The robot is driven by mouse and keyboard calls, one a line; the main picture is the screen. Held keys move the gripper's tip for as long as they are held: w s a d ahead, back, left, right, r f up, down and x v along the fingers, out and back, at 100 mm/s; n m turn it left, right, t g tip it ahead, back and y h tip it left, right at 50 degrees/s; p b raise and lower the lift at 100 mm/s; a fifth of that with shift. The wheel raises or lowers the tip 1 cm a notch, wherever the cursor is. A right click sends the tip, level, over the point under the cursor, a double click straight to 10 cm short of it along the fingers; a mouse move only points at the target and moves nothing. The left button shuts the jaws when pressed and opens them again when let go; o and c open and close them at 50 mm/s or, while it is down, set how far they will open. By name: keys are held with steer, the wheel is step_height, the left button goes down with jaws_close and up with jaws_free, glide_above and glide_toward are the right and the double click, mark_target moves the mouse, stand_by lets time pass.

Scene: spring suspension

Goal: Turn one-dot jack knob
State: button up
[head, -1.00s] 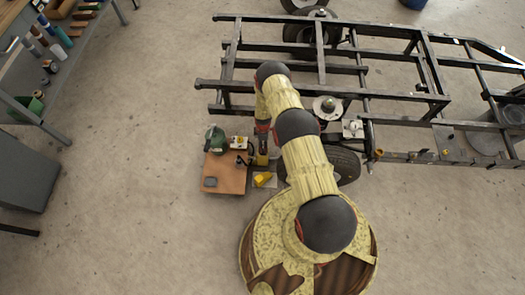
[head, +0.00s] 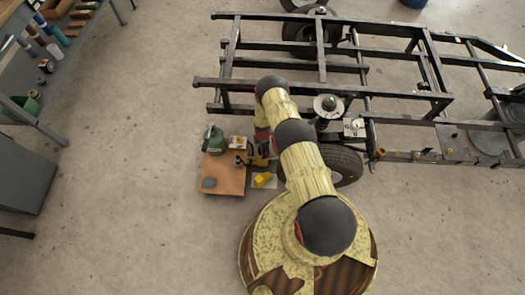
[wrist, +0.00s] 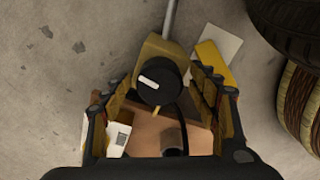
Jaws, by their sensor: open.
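A black round knob (wrist: 160,83) with a white bar mark sits on a tan-yellow block (wrist: 150,48) in the wrist view. A grey rod (wrist: 171,15) runs from the block toward the top edge. No dot marking can be made out on it. My gripper (wrist: 164,80) is open, with one finger to the left of the knob and one to the right. I cannot tell whether either finger touches it. In the head view my gripper (head: 259,158) is low beside the brown board, and my arm partly hides that area.
A brown board (head: 228,182) holds a green can (head: 215,142) and small items. A yellow object (head: 263,179) lies on a pale plate beside it. The floor to the left is clear.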

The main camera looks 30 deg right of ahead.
steer(key=shift+c, duration=1)
steer(key=c, duration=1)
steer(key=shift+o, duration=0.2)
steer(key=shift+m, duration=0.4)
